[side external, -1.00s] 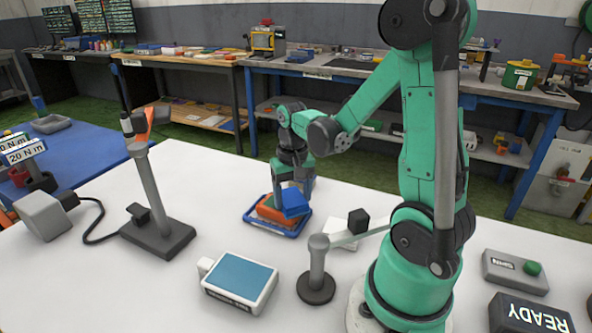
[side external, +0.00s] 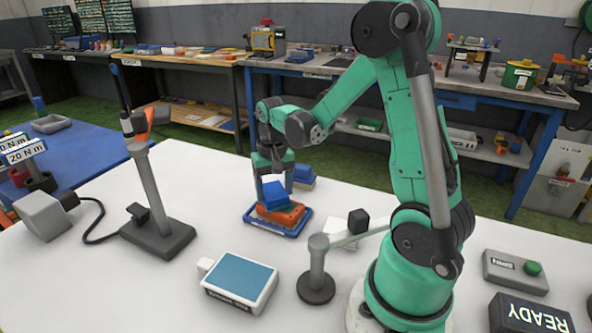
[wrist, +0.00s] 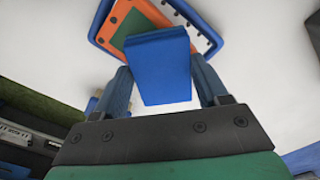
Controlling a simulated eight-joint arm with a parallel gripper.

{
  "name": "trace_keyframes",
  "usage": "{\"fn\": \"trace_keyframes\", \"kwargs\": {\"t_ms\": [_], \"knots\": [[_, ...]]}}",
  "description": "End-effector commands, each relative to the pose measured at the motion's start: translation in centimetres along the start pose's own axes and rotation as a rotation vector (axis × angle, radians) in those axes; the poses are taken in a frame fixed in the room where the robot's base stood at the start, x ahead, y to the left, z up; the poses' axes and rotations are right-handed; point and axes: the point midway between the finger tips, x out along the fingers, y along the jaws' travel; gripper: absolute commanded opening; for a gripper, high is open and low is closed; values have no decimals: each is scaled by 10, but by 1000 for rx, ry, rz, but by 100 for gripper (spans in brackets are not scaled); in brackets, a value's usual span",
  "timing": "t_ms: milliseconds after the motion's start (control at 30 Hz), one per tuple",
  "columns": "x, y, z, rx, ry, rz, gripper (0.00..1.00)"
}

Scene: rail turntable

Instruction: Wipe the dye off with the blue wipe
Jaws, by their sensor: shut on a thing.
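My gripper (side external: 273,177) is shut on the blue wipe (side external: 277,193), a blue block. In the wrist view the wipe (wrist: 160,66) sits between the two fingers of my gripper (wrist: 163,82). The wipe is over the left part of an orange-framed piece (side external: 285,217) that lies in a blue tray (side external: 293,233). The wrist view shows a green face (wrist: 134,27) inside the orange frame (wrist: 158,13), partly hidden by the wipe. I cannot tell whether the wipe touches that face. I cannot make out any dye.
A blue and yellow block (side external: 303,178) lies just behind the tray. A grey post with a swing arm (side external: 318,265) stands right of the tray, near my base. A blue-topped box (side external: 240,280) lies in front. A tall grey stand (side external: 155,205) is at left. White table is clear between.

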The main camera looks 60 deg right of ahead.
Motion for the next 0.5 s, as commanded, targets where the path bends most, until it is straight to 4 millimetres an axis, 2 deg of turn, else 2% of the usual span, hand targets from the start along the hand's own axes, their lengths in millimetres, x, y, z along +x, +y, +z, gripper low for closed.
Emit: {"fn": "trace_keyframes", "kwargs": {"t_ms": [500], "knots": [[0, 29, 38, 1, -1, 1, 18]]}}
